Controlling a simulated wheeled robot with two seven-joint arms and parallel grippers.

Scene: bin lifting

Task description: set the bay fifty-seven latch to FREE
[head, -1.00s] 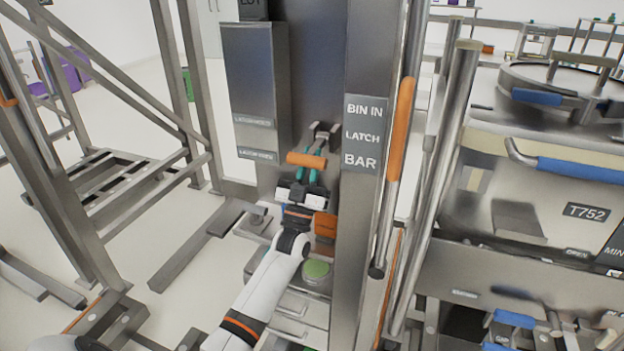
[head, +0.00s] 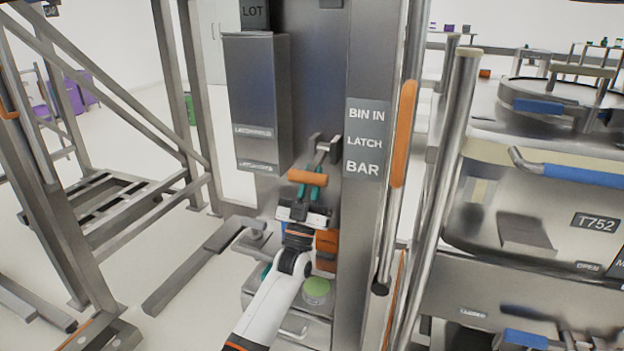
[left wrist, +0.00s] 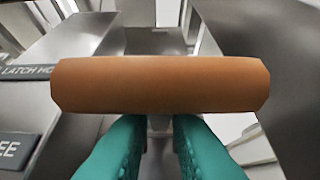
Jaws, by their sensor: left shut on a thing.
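The latch is a metal lever (head: 325,150) with an orange crosswise grip (head: 307,177), on the column beside the grey box. My left gripper (head: 308,190) reaches up from below and its green fingers are at the orange grip. In the left wrist view the orange grip (left wrist: 160,84) lies across the picture, with the two green fingertips (left wrist: 160,125) at its underside, shut on the latch. Part of a label ending in "EE" (left wrist: 10,150) shows at the left edge there. My right gripper is not in view.
A grey box (head: 258,100) with small labels is left of the lever. A column sign reads BIN IN, LATCH, BAR (head: 364,138). A green button (head: 316,288) is below. A steel bin marked T752 (head: 560,190) stands right.

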